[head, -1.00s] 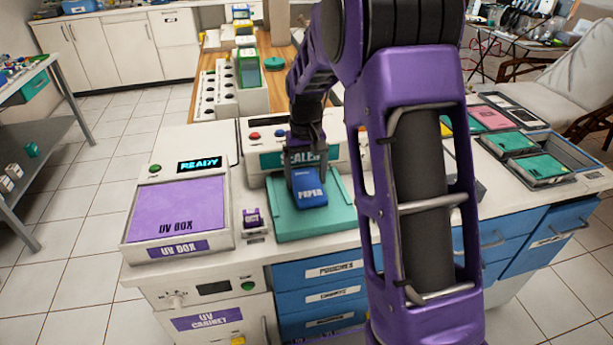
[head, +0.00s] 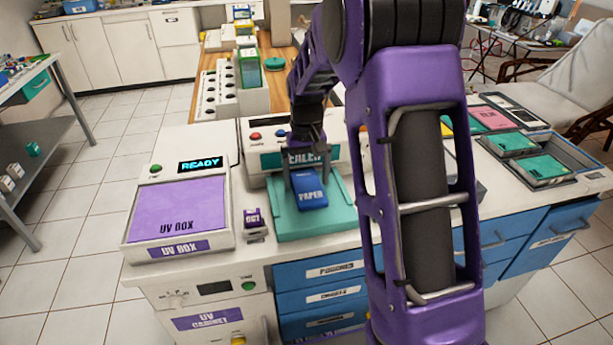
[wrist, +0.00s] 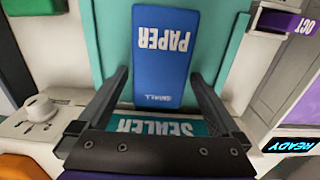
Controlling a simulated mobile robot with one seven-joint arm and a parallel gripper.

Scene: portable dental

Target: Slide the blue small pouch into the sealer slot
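The blue small pouch (head: 311,192), marked PAPER, lies on the teal platform (head: 341,218) in front of the sealer (head: 258,160). In the wrist view the pouch (wrist: 165,62) lies flat, its SMALL-marked end toward the SEALER label (wrist: 185,128). My gripper (head: 307,172) is just above the pouch's sealer end. The slot itself is hidden by my gripper and arm.
The UV box (head: 178,210) stands left of the platform, with a small purple OCT item (head: 252,217) between them. Trays with teal and pink packs (head: 541,166) are at the right. A white rack (head: 222,92) stands behind the sealer.

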